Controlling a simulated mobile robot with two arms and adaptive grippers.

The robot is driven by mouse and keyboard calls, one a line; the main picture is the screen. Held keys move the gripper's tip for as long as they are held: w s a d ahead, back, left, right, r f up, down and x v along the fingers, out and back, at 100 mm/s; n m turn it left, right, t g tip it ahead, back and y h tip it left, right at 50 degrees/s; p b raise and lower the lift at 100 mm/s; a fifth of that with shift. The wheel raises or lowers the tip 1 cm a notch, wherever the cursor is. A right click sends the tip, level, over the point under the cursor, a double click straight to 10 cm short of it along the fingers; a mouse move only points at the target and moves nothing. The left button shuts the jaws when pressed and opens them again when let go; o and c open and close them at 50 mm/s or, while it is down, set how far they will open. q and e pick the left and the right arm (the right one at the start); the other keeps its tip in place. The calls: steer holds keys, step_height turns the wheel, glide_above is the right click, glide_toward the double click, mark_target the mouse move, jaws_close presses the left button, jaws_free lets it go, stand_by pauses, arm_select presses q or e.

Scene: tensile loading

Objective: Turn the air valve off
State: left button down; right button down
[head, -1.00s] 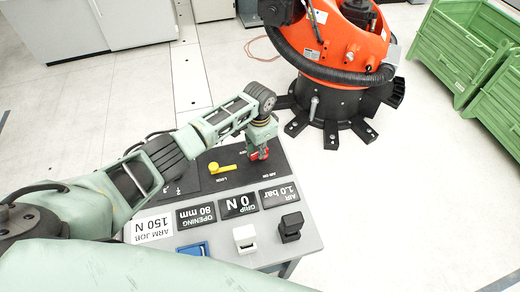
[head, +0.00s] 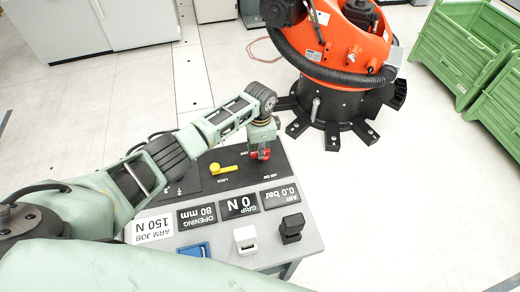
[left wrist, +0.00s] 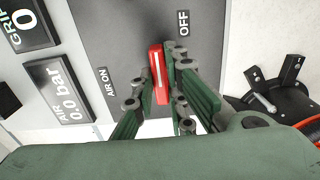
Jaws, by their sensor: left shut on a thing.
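The red air valve handle (left wrist: 157,75) stands on the dark panel (left wrist: 105,35) in the left wrist view, with a white line along it. It lies between the "AIR ON" and "OFF" labels, its far end beside "OFF". My left gripper (left wrist: 162,88) is shut on the handle, one finger on each side. In the head view the left gripper (head: 260,145) comes down over the red handle (head: 262,155), hiding part of it. The air display (head: 281,195) reads 0.0 bar; it also shows in the left wrist view (left wrist: 61,88). My right gripper is not in view.
A yellow lever (head: 222,169) marked "LOCK" sits left of the valve. White (head: 245,238) and black (head: 291,228) blocks and a blue piece (head: 193,250) are at the bench's near side. An orange robot (head: 345,45) stands behind; green crates (head: 462,50) are at right.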

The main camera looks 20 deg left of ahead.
arm_select(q)
steer(key=c, duration=1.8)
jaws_free()
steer(key=shift+o, duration=0.2)
step_height(320, 180, up, 12)
